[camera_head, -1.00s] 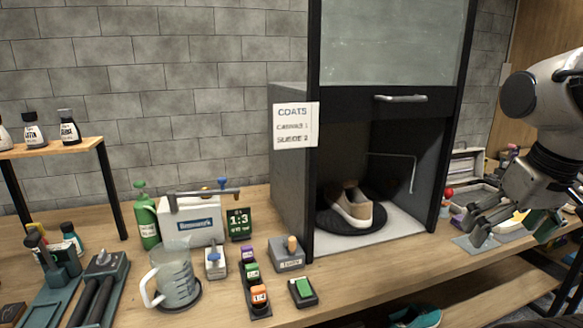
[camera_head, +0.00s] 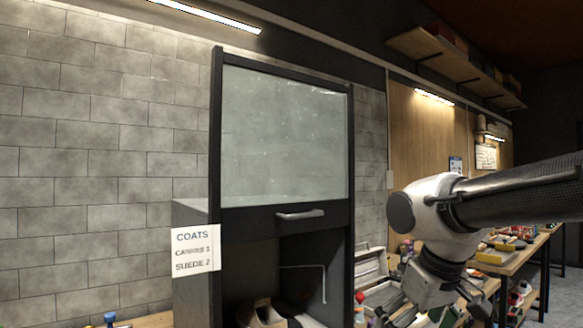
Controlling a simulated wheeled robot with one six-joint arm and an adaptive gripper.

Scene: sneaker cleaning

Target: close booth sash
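The booth (camera_head: 190,268) is a dark cabinet with a framed glass sash (camera_head: 285,135). The sash is raised, leaving the front opening below it uncovered. A silver bar handle (camera_head: 300,214) is on the dark lower rail of the sash. A tan and white sneaker (camera_head: 262,314) is inside, cut by the lower picture edge. My gripper (camera_head: 446,306) is right of the booth, pointing down, apart from the handle and below its level. Its fingers look spread and empty, though their tips are near the picture edge.
A paper sign (camera_head: 195,250) reading COATS is on the booth's left front edge. An open case (camera_head: 358,268) stands right of the booth, close to my gripper. A bench with supplies (camera_head: 505,252) is farther back right. A wall shelf (camera_head: 440,55) is high up.

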